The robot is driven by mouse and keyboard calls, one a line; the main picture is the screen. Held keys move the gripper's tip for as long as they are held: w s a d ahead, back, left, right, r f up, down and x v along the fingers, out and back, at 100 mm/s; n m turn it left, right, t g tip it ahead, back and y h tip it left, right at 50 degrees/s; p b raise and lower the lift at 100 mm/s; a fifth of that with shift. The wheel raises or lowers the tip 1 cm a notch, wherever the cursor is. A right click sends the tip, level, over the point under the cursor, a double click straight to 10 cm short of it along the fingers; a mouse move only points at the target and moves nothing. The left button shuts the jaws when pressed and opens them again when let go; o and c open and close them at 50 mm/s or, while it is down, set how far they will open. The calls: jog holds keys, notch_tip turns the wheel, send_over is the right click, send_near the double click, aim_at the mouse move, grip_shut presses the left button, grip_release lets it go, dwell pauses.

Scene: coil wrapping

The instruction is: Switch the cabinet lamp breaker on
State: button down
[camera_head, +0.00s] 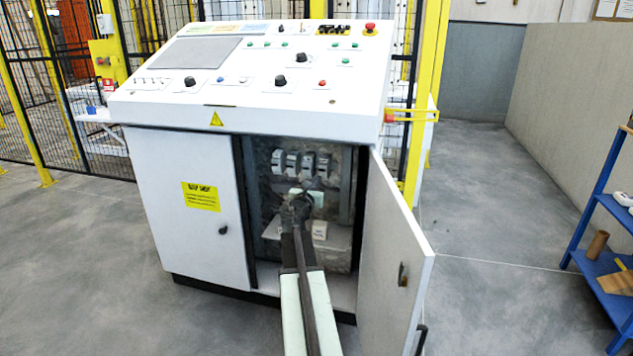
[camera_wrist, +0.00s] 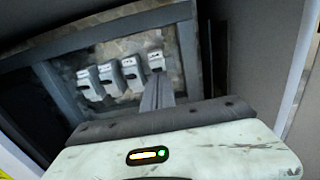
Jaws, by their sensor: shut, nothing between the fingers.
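A row of several grey-white breakers (camera_head: 300,163) sits on the back panel inside the open right side of the console cabinet (camera_head: 170,180). In the wrist view the breakers (camera_wrist: 103,82) run in a slanted row. Their labels are too small to read, so I cannot tell which one is the cabinet lamp's. My gripper (camera_head: 298,202) is inside the cabinet opening, below the row. In the wrist view my gripper (camera_wrist: 158,78) is shut and empty, its tips just below the rightmost breaker (camera_wrist: 155,61). I cannot tell whether they touch it. Lever positions are unclear.
The right cabinet door (camera_head: 392,262) stands open, close to the right of my arm. The left door (camera_head: 190,205) is shut. A small white box (camera_head: 320,230) is low inside the cabinet. A blue shelf (camera_head: 600,215) stands far right; the floor between is clear.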

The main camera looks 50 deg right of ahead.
jog(key=w+a+f+t+y, duration=0.2)
jog(key=w+a, duration=0.8)
jog(key=a, duration=0.5)
jog(key=w+a+f+t+y, duration=0.1)
jog(key=w+a+t+y, duration=0.1)
jog(key=w+a, duration=0.95)
jog(key=s+a+f+m+g+y, duration=0.25)
jog(key=s+a+f+m, duration=0.35)
jog(key=a, duration=0.7)
jog(key=s+a+f+m+g+y, duration=0.15)
jog(key=a+f+m+y, duration=0.3)
jog(key=a+f, duration=0.65)
jog(key=s+a+f+m+g+y, duration=0.25)
jog(key=s+a+m, duration=0.25)
jog(key=s+a, duration=0.3)
jog(key=s+a+f+m+g+y, duration=0.2)
jog(key=s+a+m+g+y, duration=0.2)
jog(key=s+a+m, duration=0.45)
notch_tip(320, 180, up, 38)
jog(key=w+a+n+p, duration=0.1)
jog(key=p, duration=3.7)
jog(key=shift+w+n, duration=0.35)
jog(key=shift+n, duration=0.05)
